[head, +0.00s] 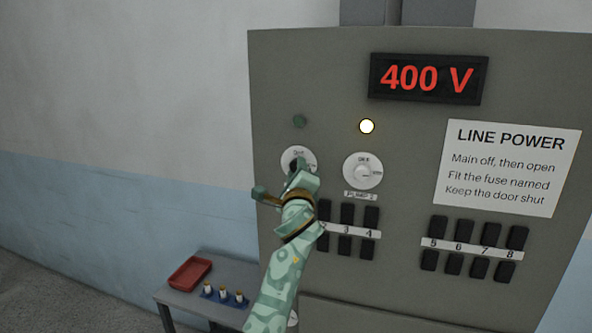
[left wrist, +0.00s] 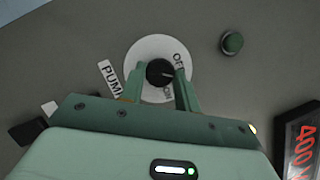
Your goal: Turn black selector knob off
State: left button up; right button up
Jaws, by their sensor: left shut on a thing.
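The black selector knob (left wrist: 158,72) sits on a round white dial (left wrist: 133,58) marked OFF and ON on the grey panel. My left gripper (left wrist: 158,88) has its two green fingers on either side of the knob and is shut on it. A small mark on the knob points to the right in the left wrist view, between the two words; its exact setting is hard to tell. In the head view the white dial (head: 290,153) shows behind my left gripper (head: 299,170), which mostly hides the knob. My right gripper is not in view.
A dark green lamp (head: 299,121) is above the dial. A white knob (head: 363,171) labelled PUMP 2 is to the right, under a lit lamp (head: 367,126). Black fuse holders (head: 371,217) are below. A side table with a red tray (head: 190,273) stands lower left.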

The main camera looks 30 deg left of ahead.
pick_arm(q)
jog(key=shift+d+r+n+g+h+p, duration=0.15)
jog(key=shift+n+g, duration=0.3)
jog(key=shift+n, duration=0.65)
jog(key=shift+a+n+g+h+p, duration=0.15)
jog(key=shift+n+g, duration=0.25)
jog(key=shift+n, duration=0.7)
jog(key=shift+d+r+n+g+p, duration=0.1)
jog(key=shift+n+g+p, duration=0.25)
jog(key=shift+n, duration=0.75)
jog(key=shift+f, duration=0.1)
jog(key=o, duration=1)
